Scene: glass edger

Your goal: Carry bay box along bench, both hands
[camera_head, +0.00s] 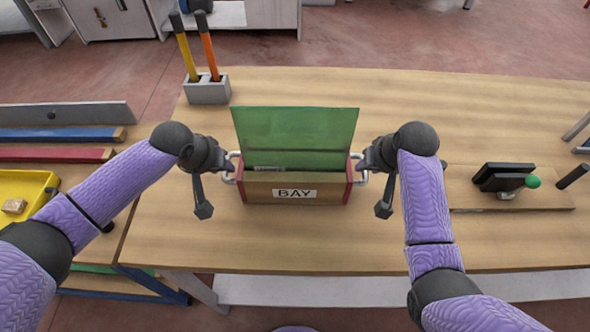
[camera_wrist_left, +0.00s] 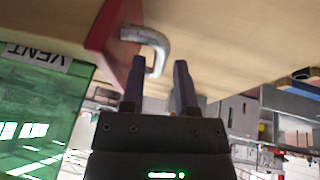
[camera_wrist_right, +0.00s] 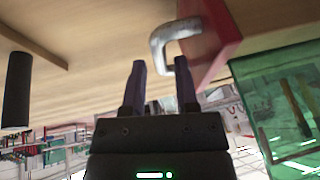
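The bay box (camera_head: 265,190) is a wooden box with red ends and a "BAY" label, on the bench (camera_head: 300,240). A green glass pane (camera_head: 295,132) stands upright in it. A metal loop handle sticks out at each end: the left handle (camera_wrist_left: 155,42) and the right handle (camera_wrist_right: 167,40). My left gripper (camera_wrist_left: 160,85) is open at the left handle, whose curved end reaches toward the gap between the fingers. My right gripper (camera_wrist_right: 162,85) is open at the right handle, with the handle just beyond its fingertips. Neither gripper visibly closes on a handle.
A grey block (camera_head: 208,91) holding yellow and orange tools stands at the bench's back left. A board (camera_head: 540,195) with a black device and green knob lies right. A yellow tray (camera_head: 22,192) sits on the left side table.

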